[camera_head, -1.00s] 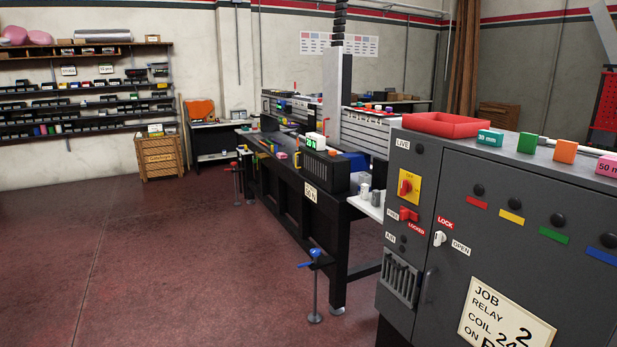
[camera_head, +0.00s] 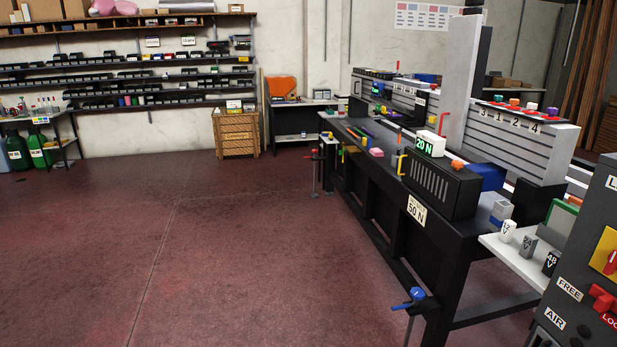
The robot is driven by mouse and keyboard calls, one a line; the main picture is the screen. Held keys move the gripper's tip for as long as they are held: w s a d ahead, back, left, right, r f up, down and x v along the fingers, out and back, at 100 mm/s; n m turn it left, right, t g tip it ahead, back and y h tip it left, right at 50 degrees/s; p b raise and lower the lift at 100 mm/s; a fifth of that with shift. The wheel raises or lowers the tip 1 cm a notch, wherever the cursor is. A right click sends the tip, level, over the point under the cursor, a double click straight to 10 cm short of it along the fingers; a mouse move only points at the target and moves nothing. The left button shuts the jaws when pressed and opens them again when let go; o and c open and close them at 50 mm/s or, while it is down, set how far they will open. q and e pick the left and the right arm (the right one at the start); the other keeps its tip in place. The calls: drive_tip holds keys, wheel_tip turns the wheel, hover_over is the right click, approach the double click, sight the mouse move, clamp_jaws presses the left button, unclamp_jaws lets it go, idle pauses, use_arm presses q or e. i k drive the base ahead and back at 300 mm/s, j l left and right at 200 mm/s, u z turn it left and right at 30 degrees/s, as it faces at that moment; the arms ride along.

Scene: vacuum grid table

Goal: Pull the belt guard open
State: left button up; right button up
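A black slotted box (camera_head: 428,186), which looks like the belt guard, sits at the front edge of the long black bench. A yellow handle (camera_head: 401,165) is at its left end. I cannot tell from here whether it is shut or ajar. A white display (camera_head: 431,144) reading 20 N and an orange knob (camera_head: 457,165) are on top of it. A 50 N label (camera_head: 416,210) is on the bench front below. Neither of my grippers is in view.
A grey cabinet (camera_head: 585,285) with switches stands at the right edge. A blue-handled clamp (camera_head: 409,299) sticks out from the bench's near leg. The red floor (camera_head: 200,260) left of the bench is clear.

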sight(437, 186)
drive_tip(key=i, duration=2.35)
